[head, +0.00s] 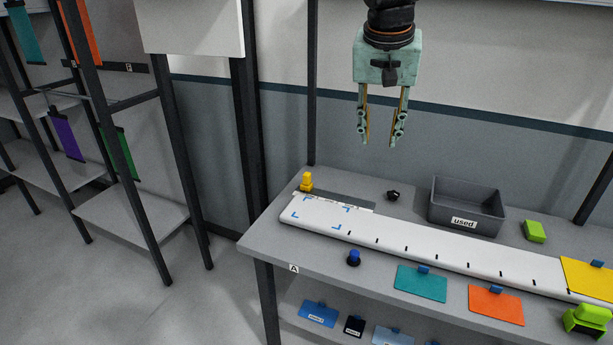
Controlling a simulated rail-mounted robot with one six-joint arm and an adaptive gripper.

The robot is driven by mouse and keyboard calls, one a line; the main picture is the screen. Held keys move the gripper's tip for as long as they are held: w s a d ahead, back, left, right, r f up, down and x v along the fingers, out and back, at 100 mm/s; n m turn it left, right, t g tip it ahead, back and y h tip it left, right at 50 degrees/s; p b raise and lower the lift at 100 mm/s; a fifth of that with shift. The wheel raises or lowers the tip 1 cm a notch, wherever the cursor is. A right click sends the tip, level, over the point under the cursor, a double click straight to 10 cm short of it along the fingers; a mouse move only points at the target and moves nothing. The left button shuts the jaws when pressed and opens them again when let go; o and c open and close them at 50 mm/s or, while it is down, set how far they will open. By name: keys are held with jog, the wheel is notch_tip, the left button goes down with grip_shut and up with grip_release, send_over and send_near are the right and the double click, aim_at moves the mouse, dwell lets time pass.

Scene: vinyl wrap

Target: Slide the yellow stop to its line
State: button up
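The yellow stop (306,181) is a small upright block at the far left of the bench. It stands by the left end of a thin strip (336,204) along the back of the long white board (400,245). The board has several dark tick marks and blue corner marks; I cannot tell which is the stop's line. My gripper (379,140) hangs above the back of the bench, to the right of and well above the yellow stop. Its fingers point down, apart and empty.
A grey bin labelled "used" (437,206) stands at the back. A black knob (393,195), a blue knob (354,258) and green blocks (535,231) are on the bench. Teal (420,285), orange (495,306) and yellow (585,277) sheets lie at front and right. Shelving stands left.

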jog(key=w+a+f+p, duration=0.1)
jog(key=w+a+f, duration=0.35)
jog(key=w, duration=0.35)
jog(key=w+a+f+p, duration=0.1)
jog(key=w+a+f, duration=0.2)
jog(key=w+a, duration=0.35)
jog(key=m+p, duration=0.2)
jog(key=p, duration=0.1)
send_near(306, 175)
jog(key=v, duration=0.2)
jog(key=shift+s+a+r+t, duration=0.2)
jog(key=shift+a+t, duration=0.1)
jog(key=shift+d+b+x, duration=0.15)
jog(key=shift+b+x, duration=0.15)
jog(key=shift+x, duration=3.15)
jog(key=shift+d+b+x, duration=0.15)
jog(key=shift+b+x, duration=0.15)
jog(key=shift+x, duration=3.1)
jog(key=shift+c, duration=0.5)
grip_shut()
jog(key=shift+s, duration=0.1)
